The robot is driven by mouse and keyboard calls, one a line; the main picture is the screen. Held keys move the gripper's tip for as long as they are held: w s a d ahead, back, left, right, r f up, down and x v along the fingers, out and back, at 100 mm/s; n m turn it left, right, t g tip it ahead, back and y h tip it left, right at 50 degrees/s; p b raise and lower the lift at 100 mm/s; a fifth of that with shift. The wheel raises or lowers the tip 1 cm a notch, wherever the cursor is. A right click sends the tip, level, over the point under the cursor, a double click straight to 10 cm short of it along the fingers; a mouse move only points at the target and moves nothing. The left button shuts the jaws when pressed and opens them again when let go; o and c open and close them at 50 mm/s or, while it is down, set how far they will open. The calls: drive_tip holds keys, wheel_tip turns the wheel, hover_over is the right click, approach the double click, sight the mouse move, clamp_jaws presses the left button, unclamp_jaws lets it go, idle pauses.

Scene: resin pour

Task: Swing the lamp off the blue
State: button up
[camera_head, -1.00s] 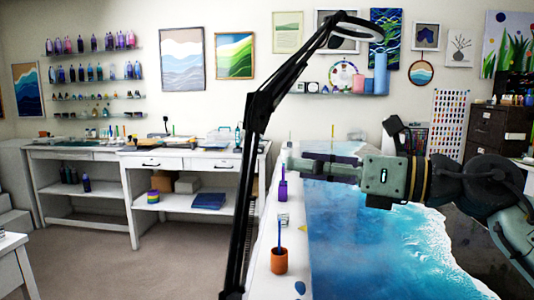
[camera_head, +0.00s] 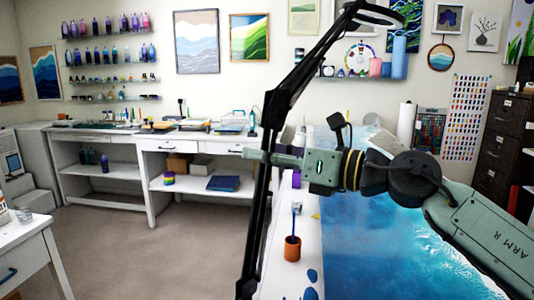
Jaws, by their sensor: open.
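The black lamp (camera_head: 283,98) has a jointed arm rising from the lower middle of the head view, with a ring-shaped head at the upper right. The head is in line with the wall above the far end of the blue resin surface (camera_head: 375,245). My gripper (camera_head: 250,157) points left, and its fingers cross the lamp's lower arm in the picture, below the elbow. The jaws are open. I cannot tell whether the fingers touch the lamp or straddle it. The lamp's base is out of frame.
An orange cup (camera_head: 292,248) with a blue stick stands on the white strip left of the resin. A white bench (camera_head: 155,183) with shelves stands at the back left. The grey floor (camera_head: 150,255) between is clear.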

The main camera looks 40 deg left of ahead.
drive_tip(key=shift+c, duration=0.4)
clamp_jaws()
idle(0.4)
